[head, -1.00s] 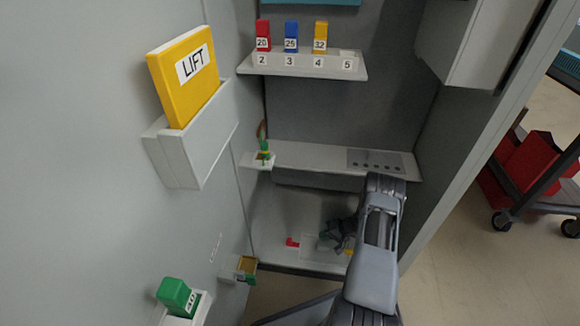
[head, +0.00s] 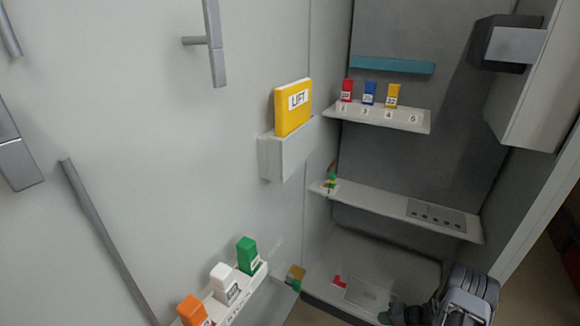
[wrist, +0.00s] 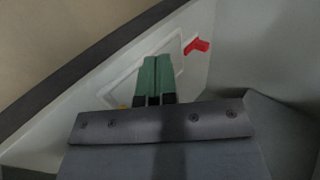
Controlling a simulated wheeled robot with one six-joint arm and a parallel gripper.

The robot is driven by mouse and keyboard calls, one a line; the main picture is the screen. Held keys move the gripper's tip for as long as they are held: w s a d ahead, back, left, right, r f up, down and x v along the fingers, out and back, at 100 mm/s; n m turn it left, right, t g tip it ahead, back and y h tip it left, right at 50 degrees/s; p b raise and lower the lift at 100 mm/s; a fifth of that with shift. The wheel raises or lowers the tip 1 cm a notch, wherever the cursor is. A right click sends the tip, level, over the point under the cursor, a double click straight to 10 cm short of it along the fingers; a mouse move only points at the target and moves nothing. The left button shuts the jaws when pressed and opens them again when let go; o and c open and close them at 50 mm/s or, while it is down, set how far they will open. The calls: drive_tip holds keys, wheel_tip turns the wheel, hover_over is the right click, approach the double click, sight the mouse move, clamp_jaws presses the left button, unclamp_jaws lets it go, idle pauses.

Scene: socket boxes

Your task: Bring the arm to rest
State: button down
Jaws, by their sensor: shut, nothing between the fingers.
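My gripper (wrist: 153,98) shows in the wrist view with its two green fingers together and nothing between them. It points toward the cabinet's bottom floor. In the head view my gripper (head: 386,316) is at the lower right, partly cut off by the frame's bottom edge, beside the pale plate (head: 367,294) on that floor. A small red piece (head: 339,282) lies left of the plate; it also shows in the wrist view (wrist: 197,46), apart from the fingers.
A shelf (head: 420,125) holds red, blue and yellow blocks. A lower shelf (head: 380,200) crosses the cabinet. A yellow LIFT block (head: 293,107) sits in a wall holder (head: 285,150). Orange, white and green blocks stand in a rack (head: 238,292) at the lower left.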

drive_tip(key=a+r+n+g+h+p, duration=0.1)
drive_tip(key=a+r+p, duration=0.35)
drive_tip(key=r, duration=1.05)
drive_tip(key=a+r+n+g+h+p, duration=0.15)
drive_tip(key=r+p, duration=0.55)
drive_tip(key=r, duration=0.9)
drive_tip(key=a+r+n+g+p, duration=0.15)
drive_tip(key=a+r+p, duration=0.35)
drive_tip(key=r, duration=1)
drive_tip(key=s+a+r+t+h+p, duration=0.1)
drive_tip(key=s+r+p, duration=0.4)
drive_tip(key=r, duration=0.6)
drive_tip(key=s+a+r+n+t+h+p, duration=0.1)
drive_tip(key=s+a+r+h+p, duration=0.1)
drive_tip(key=s+r+p, duration=0.4)
drive_tip(key=s+a+r+n+t+h+p, duration=0.1)
drive_tip(key=s+r+p, duration=0.4)
drive_tip(key=r, duration=1)
drive_tip(key=a+h+p, duration=0.1)
drive_tip(key=a+p, duration=0.1)
drive_tip(key=p, duration=0.1)
drive_tip(key=shift+s+a+r+h, duration=0.15)
drive_tip(key=shift+a+r+h, duration=0.15)
drive_tip(key=shift+a+h, duration=0.1)
drive_tip(key=shift+a, duration=0.1)
